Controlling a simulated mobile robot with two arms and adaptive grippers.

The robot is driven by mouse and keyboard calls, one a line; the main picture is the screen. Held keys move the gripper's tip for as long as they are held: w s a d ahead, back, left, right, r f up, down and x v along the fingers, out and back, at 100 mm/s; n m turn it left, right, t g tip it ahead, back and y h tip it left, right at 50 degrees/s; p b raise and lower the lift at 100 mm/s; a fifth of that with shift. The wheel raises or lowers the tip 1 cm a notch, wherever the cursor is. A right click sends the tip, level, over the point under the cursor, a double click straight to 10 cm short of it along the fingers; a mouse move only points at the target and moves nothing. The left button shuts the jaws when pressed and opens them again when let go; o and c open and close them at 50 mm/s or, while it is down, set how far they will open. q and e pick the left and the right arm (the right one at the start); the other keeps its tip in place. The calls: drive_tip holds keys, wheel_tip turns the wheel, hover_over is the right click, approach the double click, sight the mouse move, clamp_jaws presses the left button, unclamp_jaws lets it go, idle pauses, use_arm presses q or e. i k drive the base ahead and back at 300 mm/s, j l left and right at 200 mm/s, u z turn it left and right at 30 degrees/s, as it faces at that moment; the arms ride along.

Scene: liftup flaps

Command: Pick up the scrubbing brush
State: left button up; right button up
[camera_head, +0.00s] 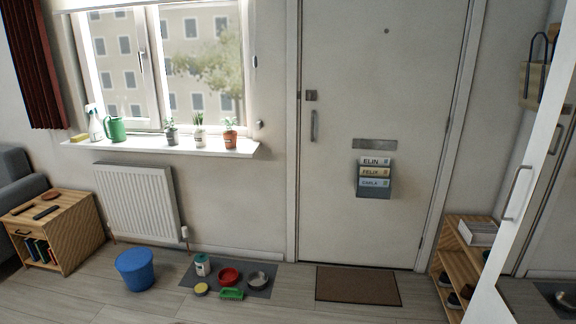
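A small green object (231,294), which may be the scrubbing brush, lies at the front edge of the grey floor mat (262,292). It is too small to make out bristles. A red bowl (229,276) is just behind it, and a yellow-topped tin (201,289) is to its left. A small brown item (50,195) on the wooden side table (78,222) is also too small to identify. Neither of my grippers shows in the head view.
A blue bucket (136,271) stands left of the mat, below the radiator (136,203). A metal bowl (258,280) and a white-and-green canister (202,265) are on the mat. A brown doormat (357,285) lies right. A wooden shoe rack (455,262) stands further right.

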sight(229, 293)
drive_tip(key=i, duration=1.8)
